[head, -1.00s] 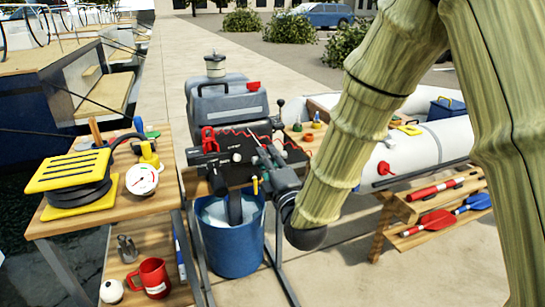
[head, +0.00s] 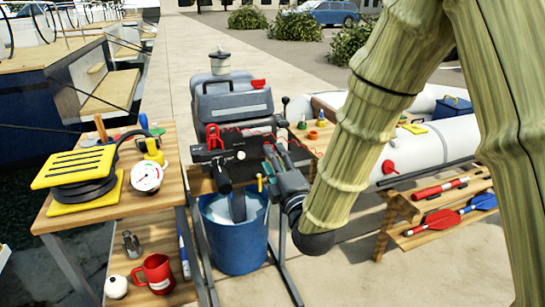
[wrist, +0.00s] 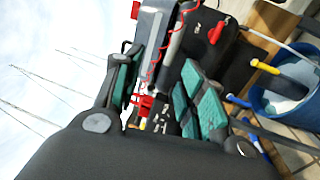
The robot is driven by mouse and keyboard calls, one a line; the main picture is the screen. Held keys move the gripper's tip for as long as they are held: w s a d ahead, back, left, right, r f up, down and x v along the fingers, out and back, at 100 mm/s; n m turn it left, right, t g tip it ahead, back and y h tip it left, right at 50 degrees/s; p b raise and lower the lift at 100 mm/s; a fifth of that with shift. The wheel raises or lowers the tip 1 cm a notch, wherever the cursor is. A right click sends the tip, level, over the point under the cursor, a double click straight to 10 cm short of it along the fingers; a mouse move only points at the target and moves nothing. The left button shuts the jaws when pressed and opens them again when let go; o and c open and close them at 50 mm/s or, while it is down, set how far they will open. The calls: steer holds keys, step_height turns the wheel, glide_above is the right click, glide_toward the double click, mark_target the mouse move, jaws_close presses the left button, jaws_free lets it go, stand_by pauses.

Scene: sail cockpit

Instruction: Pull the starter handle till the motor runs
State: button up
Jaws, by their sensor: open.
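The grey outboard motor (head: 232,105) stands in the middle of the head view, its leg down in the blue bucket (head: 236,245). A red handle (head: 212,137) is at the left of its black front panel; it may be the starter handle, but I cannot be sure. My gripper (head: 274,158) is open, just right of the panel in the head view. In the wrist view, its green-padded fingers (wrist: 160,95) are spread, with a small red part (wrist: 146,103) showing between them. I see no clear contact with it.
A wooden bench (head: 185,192) on the left holds a yellow-and-black pump (head: 75,172) and a white gauge (head: 146,177); a red mug (head: 157,274) is below. A white inflatable boat (head: 435,148) and a paddle rack (head: 400,205) stand right. Paving in front is bare.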

steer(key=v, duration=1)
steer(key=shift+s+f, duration=0.1)
